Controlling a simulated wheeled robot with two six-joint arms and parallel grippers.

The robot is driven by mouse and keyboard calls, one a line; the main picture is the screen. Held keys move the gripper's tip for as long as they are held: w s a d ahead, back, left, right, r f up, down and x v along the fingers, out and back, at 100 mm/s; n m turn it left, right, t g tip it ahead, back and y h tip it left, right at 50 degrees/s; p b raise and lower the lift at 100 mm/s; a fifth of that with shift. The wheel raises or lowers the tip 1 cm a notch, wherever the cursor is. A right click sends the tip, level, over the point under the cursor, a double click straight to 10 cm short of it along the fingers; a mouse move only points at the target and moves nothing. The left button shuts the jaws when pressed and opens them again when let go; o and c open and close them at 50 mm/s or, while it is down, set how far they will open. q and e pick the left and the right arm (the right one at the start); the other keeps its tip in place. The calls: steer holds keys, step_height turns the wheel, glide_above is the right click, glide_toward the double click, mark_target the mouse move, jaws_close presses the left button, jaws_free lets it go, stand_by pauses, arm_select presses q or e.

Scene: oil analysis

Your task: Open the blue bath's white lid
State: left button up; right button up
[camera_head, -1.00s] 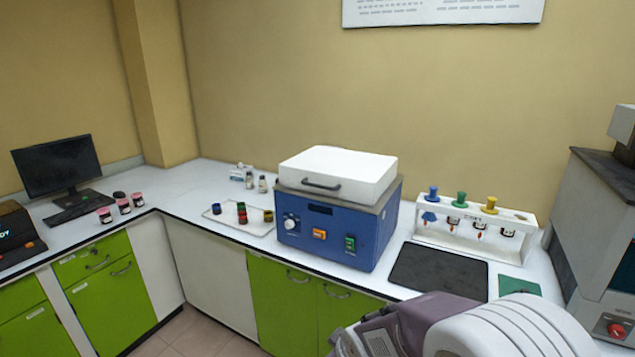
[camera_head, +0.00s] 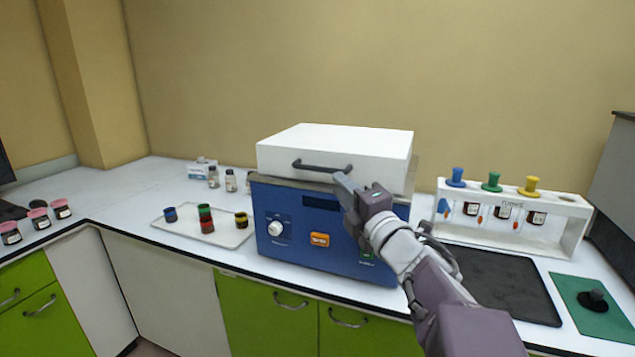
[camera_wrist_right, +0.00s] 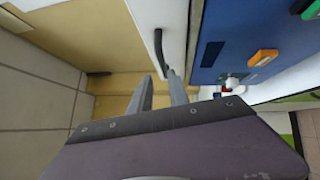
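The blue bath (camera_head: 300,225) stands on the bench, with its white lid (camera_head: 335,146) shut on top. A dark bar handle (camera_head: 315,166) is on the lid's front face. My right gripper (camera_head: 344,183) is at the front of the lid, close to the handle's right end. In the right wrist view, the two fingers (camera_wrist_right: 160,85) are apart with nothing between them. The handle (camera_wrist_right: 158,52) shows just ahead, with one fingertip very near its end; I cannot tell whether they touch. The white lid (camera_wrist_right: 173,22) and blue front (camera_wrist_right: 235,35) also show there. My left gripper is not in view.
A white rack (camera_head: 515,220) with coloured-topped items stands right of the bath. A black mat (camera_head: 500,284) and a green mat (camera_head: 600,320) lie in front of it. A tray (camera_head: 228,236) with coloured jars is left of the bath, with small bottles (camera_head: 231,181) behind.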

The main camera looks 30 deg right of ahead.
mark_target(323, 171)
steer(key=w, duration=1)
steer(key=shift+d+r, duration=0.3)
steer(key=shift+r, duration=0.1)
jaws_close()
stand_by(0.8)
